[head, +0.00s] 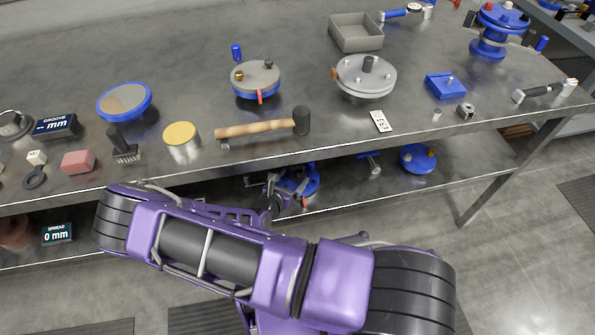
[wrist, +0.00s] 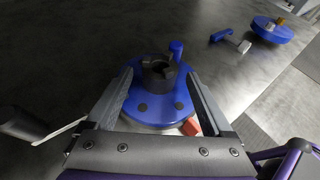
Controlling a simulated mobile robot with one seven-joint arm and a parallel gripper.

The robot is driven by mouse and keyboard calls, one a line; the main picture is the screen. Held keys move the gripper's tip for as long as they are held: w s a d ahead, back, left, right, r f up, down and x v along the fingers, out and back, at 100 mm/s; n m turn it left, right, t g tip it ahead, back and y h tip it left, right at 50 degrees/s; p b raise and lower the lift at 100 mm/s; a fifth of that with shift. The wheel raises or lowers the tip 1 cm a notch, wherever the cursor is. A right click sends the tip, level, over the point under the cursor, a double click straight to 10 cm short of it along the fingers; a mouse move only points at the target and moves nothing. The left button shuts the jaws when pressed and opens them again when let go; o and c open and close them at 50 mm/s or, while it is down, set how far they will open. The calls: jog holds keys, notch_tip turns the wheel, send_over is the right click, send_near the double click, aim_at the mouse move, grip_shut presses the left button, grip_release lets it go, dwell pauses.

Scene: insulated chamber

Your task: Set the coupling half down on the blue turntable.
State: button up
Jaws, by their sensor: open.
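The blue turntable (wrist: 150,120) is a round blue disc with dark bolt heads and a red tab at its lower right in the wrist view. In the head view it is partly hidden on the lower shelf (head: 312,184). The coupling half (wrist: 158,76), a dark toothed ring, stands upright on the turntable near its middle. My gripper (wrist: 158,78) is open, with one finger on each side of the coupling half. Gaps show between the fingers and the ring. In the head view my gripper (head: 272,192) is small and partly hidden beside the turntable.
On the lower shelf, a blue-handled tool (wrist: 231,40) and another blue disc (wrist: 272,30) lie to the right. A dark cylinder (wrist: 22,124) is at the left. The bench top (head: 200,55) above carries a mallet (head: 262,127), round fixtures and a grey tray (head: 356,35).

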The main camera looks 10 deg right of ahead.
jog(key=v, duration=0.7)
jog(key=shift+p, duration=0.3)
